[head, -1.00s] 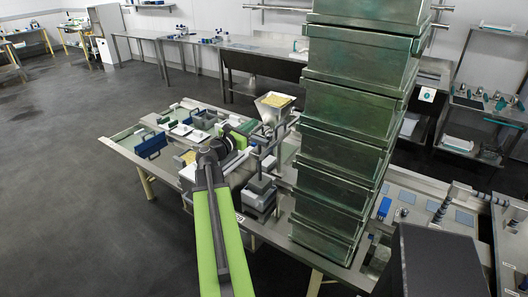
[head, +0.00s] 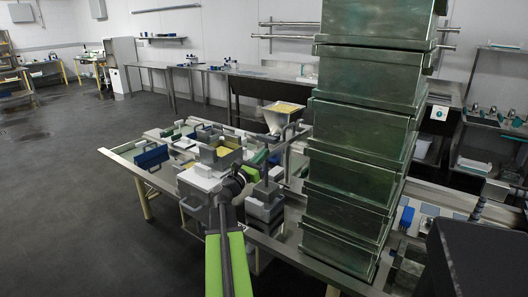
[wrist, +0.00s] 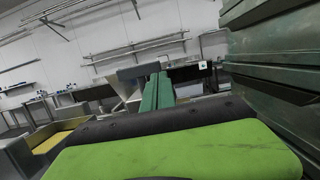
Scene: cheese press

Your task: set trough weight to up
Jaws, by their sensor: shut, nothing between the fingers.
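My gripper (wrist: 158,92) shows in the wrist view as two dark green fingers side by side, shut and empty. They point toward a dark grey bar (wrist: 139,71) by the pale hopper (wrist: 124,88); I cannot tell whether they touch it. A grey trough with yellow curd (head: 223,151) stands just left of my wrist. To the right, a grey upright piece with a flat plate (head: 267,188) stands above grey boxes; I cannot tell whether it is the trough weight.
A tall stack of green metal boxes (head: 356,137) stands close to the right of my arm. The hopper with yellow curd (head: 285,107) is behind my wrist. The floor at left (head: 60,190) is clear.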

